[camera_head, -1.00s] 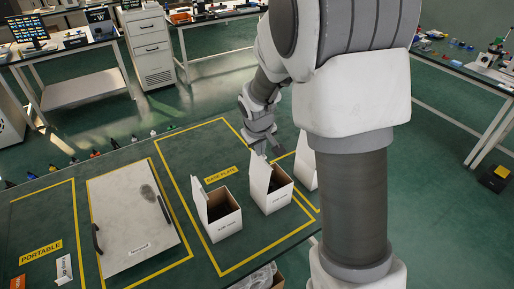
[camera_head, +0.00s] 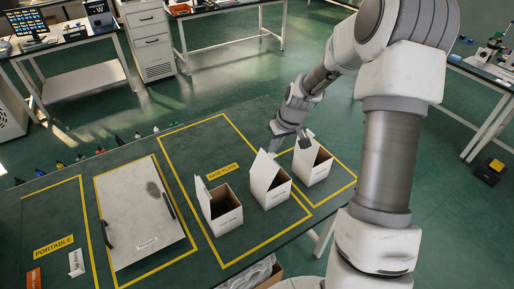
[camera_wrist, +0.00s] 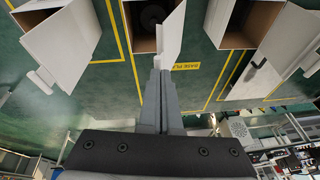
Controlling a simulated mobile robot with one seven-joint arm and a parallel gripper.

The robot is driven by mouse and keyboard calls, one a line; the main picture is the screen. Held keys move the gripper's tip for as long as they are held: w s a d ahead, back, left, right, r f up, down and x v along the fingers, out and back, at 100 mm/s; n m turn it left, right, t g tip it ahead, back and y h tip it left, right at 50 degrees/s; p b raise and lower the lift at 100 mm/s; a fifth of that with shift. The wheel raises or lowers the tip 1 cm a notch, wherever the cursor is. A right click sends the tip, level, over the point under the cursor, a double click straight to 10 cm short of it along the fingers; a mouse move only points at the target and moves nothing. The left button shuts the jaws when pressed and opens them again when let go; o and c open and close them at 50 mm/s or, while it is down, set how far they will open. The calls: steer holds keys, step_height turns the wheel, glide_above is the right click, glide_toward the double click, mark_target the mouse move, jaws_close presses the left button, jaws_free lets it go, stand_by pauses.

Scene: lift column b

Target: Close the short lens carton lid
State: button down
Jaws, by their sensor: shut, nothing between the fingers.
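Three white open-topped cartons stand in a row on the green bench: left (camera_head: 227,219), middle (camera_head: 277,193) and right (camera_head: 320,171). Their labels are too small to read, so I cannot tell which is the short lens carton. Each lid stands raised, including the middle lid (camera_head: 262,171). My gripper (camera_head: 275,150) is just behind the middle carton, near the top of its lid. In the wrist view, my gripper's closed fingers (camera_wrist: 160,65) are beside the edge of the middle lid (camera_wrist: 172,28); I cannot tell if they touch. A dark round thing (camera_wrist: 152,15) shows inside the middle carton.
The left and right cartons stand close on either side. A pale panel with dark handles (camera_head: 140,215) lies to the left. A yellow "BASE PLATE" label (camera_head: 223,171) is behind the left carton. Small items line the bench's far edge.

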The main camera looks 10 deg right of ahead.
steer(key=shift+w+d+f+y, duration=0.25)
steer(key=shift+d+y, duration=0.1)
steer(key=shift+d, duration=0.15)
steer(key=shift+w+d+f+y, duration=0.1)
steer(key=shift+d+f+y, duration=0.15)
steer(key=shift+d+y, duration=0.15)
